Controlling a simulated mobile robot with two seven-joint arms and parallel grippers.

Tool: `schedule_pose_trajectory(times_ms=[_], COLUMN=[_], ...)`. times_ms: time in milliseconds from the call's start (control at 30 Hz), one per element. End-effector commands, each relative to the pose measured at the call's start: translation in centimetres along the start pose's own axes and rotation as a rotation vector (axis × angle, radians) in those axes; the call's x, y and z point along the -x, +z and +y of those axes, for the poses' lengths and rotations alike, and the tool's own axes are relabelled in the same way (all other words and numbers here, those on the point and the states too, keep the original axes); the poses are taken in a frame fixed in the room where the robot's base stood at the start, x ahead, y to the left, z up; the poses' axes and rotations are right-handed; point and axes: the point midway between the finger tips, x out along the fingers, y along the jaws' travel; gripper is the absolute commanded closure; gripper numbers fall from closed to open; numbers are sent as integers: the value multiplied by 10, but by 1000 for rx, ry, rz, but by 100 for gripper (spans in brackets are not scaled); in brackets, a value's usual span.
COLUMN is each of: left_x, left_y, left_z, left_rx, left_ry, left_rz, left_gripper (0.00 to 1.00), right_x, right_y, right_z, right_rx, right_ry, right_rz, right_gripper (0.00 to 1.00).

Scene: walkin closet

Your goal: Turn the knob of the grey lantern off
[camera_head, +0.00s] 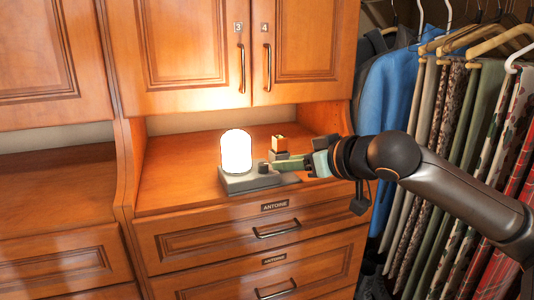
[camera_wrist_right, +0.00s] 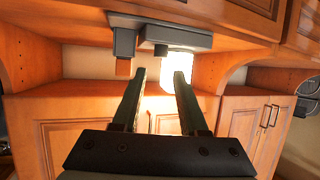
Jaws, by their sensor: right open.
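The grey lantern has a flat grey base (camera_head: 230,184) and a brightly glowing white globe (camera_head: 236,152). It stands on the wooden counter below the cabinet. Its small dark knob (camera_head: 264,168) sits on the base to the right of the globe. The knob also shows in the right wrist view (camera_wrist_right: 161,50), ahead of and roughly between the fingertips. My right gripper (camera_head: 276,165) comes in from the right, close to the knob. In the right wrist view its fingers (camera_wrist_right: 160,74) are apart with nothing between them. Contact with the knob cannot be made out. My left gripper is not in view.
A small orange block on a grey base (camera_head: 279,144) stands just behind my right gripper. Cabinet doors (camera_head: 195,50) hang above the counter (camera_head: 180,185), whose left part is clear. Hanging clothes (camera_head: 450,130) fill the right side.

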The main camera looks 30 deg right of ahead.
Motion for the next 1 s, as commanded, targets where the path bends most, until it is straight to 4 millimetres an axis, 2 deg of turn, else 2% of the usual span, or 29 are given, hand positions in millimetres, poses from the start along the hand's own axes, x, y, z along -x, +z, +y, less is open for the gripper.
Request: schedule_pose_trajectory(times_ms=[33, 233, 533, 700, 1000], left_x=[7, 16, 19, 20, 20], left_y=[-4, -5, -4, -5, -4], left_z=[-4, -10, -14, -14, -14], left_rx=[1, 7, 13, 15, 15], left_ry=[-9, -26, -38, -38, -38], left_rz=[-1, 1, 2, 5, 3], left_gripper=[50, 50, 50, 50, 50], right_x=[-3, -31, -72, -82, -83], right_y=[-5, -4, -1, 0, 0], right_z=[-2, -2, -1, -1, -1], right_rx=[-2, -2, -1, 3, 4], right_ry=[-4, -5, -3, -1, -1], right_rz=[1, 3, 2, 2, 1], right_gripper=[57, 57, 57, 57, 60])
